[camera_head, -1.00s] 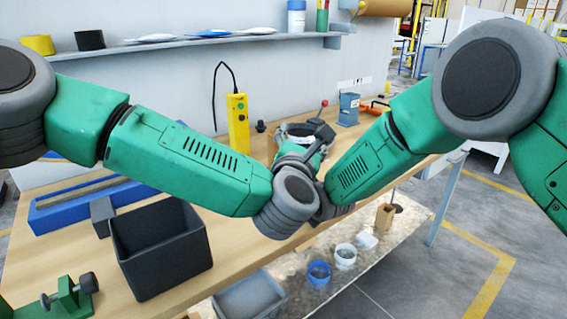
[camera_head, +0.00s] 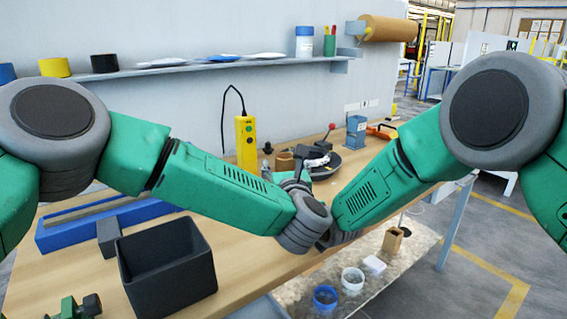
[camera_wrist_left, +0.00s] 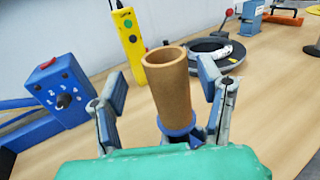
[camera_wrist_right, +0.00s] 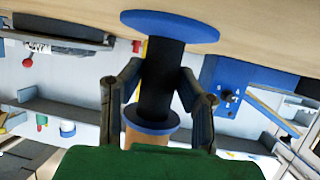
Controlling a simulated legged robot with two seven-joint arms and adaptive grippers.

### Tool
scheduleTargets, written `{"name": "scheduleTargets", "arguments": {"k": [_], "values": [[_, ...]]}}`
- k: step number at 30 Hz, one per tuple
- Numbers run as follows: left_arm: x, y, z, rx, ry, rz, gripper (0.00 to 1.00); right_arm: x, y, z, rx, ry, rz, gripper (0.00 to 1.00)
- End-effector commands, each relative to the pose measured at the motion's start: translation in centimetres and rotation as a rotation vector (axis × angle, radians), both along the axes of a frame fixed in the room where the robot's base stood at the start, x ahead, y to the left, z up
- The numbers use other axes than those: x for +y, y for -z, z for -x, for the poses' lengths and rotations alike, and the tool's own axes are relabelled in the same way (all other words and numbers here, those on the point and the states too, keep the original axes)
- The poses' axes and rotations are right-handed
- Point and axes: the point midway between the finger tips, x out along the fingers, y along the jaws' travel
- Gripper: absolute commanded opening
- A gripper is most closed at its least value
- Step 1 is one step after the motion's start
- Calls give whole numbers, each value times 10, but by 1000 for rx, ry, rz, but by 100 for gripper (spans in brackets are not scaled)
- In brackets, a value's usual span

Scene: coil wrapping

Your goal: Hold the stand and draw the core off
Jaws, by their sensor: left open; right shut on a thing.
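The brown cardboard core (camera_wrist_left: 168,85) stands upright on the stand, above its blue flange (camera_wrist_left: 177,122), in the left wrist view. My left gripper (camera_wrist_left: 164,88) is open, one finger on each side of the core with gaps. In the right wrist view, which is upside down, the stand shows a blue round base (camera_wrist_right: 170,25) on the table and a black post (camera_wrist_right: 162,78). My right gripper (camera_wrist_right: 158,92) is shut on this post, below the flange. A bit of the core (camera_wrist_right: 150,138) shows beyond the flange. In the head view my wrists largely hide the stand.
A dark round coil (camera_head: 325,167) lies behind the grippers, near a yellow pendant (camera_head: 246,143) and a blue box (camera_head: 356,132). A black bin (camera_head: 168,265) and a blue tray (camera_head: 110,222) are at the left. The table's front edge is close.

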Motion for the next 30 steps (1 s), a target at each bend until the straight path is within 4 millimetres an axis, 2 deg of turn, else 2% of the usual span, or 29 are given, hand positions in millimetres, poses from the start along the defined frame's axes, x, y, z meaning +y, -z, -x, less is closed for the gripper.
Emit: {"name": "scheduleTargets", "arguments": {"k": [6,16,17,21,23,24,26,27,30], "values": [[2,0,-21,-1,0,0,61,-1,0,0,0,1,0,0],[3,0,-24,0,2,-1,61,0,0,0,0,1,0,0],[3,0,-24,0,2,-1,58,0,0,0,0,1,0,0],[3,0,-24,0,2,-1,9,0,0,0,0,1,0,0],[3,0,-24,0,1,-1,9,0,0,0,0,1,0,0],[3,0,-24,1,1,-1,30,0,0,0,0,1,0,0],[3,0,-24,1,1,-1,9,0,0,0,0,1,0,0],[3,0,-24,1,1,-1,3,0,0,0,0,1,0,0],[3,0,-24,0,1,-1,3,0,0,0,0,1,0,0]]}}
